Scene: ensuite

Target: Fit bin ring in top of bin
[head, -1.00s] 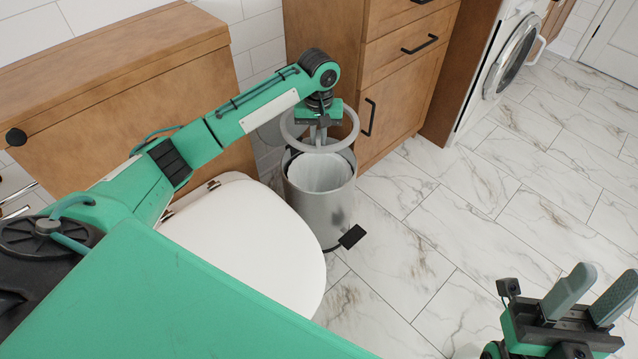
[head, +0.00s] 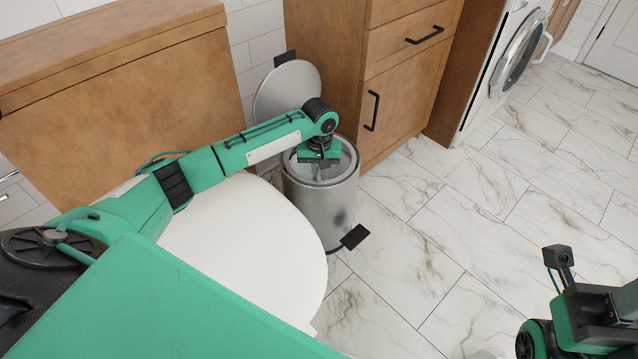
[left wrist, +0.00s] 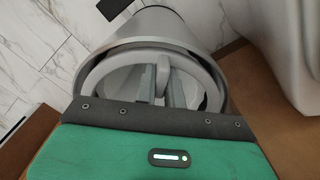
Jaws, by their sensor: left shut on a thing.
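The bin (head: 312,207) is a grey metal pedal bin standing on the floor, with its round lid (head: 285,90) raised behind it. My left gripper (head: 321,172) points down into the bin's mouth and is shut on the light grey bin ring (head: 348,162).
A white toilet (head: 240,235) stands close at the bin's left. A wooden cabinet (head: 405,75) stands just behind and right of it. The bin's black pedal (head: 355,236) sticks out at the front. The marble floor (head: 440,240) to the right is clear.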

